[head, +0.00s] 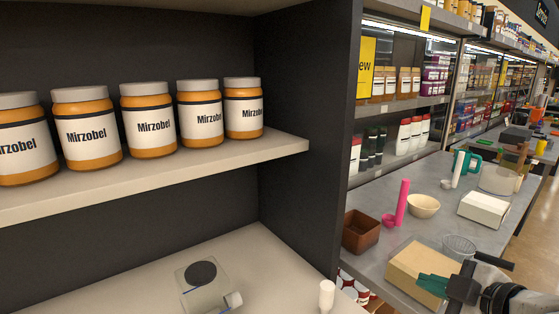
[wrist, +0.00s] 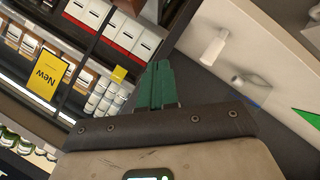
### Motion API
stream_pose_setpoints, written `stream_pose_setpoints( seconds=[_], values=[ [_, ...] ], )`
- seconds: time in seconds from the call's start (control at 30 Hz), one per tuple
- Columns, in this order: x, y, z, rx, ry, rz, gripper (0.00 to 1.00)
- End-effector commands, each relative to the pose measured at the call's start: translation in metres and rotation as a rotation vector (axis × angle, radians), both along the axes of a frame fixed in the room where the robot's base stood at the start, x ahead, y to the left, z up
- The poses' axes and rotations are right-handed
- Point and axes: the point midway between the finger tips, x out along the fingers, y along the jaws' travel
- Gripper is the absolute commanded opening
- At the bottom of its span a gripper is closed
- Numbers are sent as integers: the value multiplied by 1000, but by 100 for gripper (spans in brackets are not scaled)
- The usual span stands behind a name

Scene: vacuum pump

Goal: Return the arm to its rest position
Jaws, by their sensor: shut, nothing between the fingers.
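My gripper (head: 424,282) is at the lower right of the head view, with its green fingers in front of a tan box on the grey counter. In the wrist view the green fingers (wrist: 159,66) lie together with nothing between them. A clear container with a black round lid (head: 201,273) stands on the lower shelf, left of my gripper and apart from it. A white cylinder (head: 327,294) stands near that shelf's right end. My arm shows only in part at the lower right corner.
Several Mirzobel jars (head: 147,120) line the upper shelf (head: 250,155). A dark upright panel (head: 325,130) parts the shelves from the counter. The counter holds a tan box (head: 412,262), a brown box (head: 360,232), a pink object (head: 402,203), a bowl (head: 424,206) and a white box (head: 484,208).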

Motion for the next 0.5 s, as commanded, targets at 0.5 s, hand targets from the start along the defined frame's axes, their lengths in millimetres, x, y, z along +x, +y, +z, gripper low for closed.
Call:
stream_pose_setpoints(
  seconds=[0.5],
  values=[
    [-220, 4, -271, 359, 853, -755, 0]
  ],
)
